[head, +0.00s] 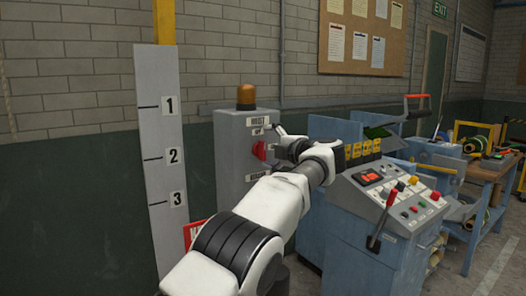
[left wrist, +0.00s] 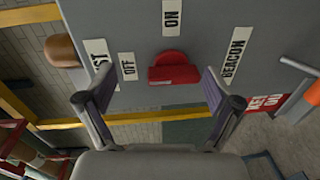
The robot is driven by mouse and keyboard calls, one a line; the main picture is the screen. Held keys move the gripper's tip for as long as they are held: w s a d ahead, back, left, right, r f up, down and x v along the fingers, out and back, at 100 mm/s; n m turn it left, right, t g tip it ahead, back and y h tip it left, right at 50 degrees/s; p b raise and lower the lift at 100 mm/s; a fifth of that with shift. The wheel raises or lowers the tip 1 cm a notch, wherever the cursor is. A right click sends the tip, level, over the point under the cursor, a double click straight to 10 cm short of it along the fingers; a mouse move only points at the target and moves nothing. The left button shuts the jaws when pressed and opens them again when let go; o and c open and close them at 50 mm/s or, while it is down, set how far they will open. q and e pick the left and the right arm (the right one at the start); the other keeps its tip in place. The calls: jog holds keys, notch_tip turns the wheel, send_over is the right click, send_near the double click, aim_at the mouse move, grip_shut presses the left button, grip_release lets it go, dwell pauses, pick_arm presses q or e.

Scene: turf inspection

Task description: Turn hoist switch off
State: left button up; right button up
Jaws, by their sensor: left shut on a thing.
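The hoist switch is a red knob (head: 259,150) on the front of a grey box (head: 230,165). In the left wrist view the red knob (left wrist: 173,68) shows between the fingers, with an ON label (left wrist: 172,16) above it and an OFF label (left wrist: 128,66) to its left. Its exact pointing direction is hard to tell. My left gripper (head: 284,141) is at the box front, and in the left wrist view its fingers (left wrist: 160,88) stand either side of the knob. It is shut on the knob, though the contact itself is not clear. My right gripper is not in view.
An orange beacon (head: 246,97) tops the box. A console (head: 395,205) with levers and buttons stands close on the right. A numbered board (head: 160,150) stands left. A workbench (head: 485,170) is farther right.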

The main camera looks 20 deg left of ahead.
pick_arm(q)
jog(key=b+v, duration=0.3)
jog(key=v, duration=0.4)
jog(key=shift+s+r, duration=0.2)
jog(key=shift+s, duration=0.05)
dwell(0.3)
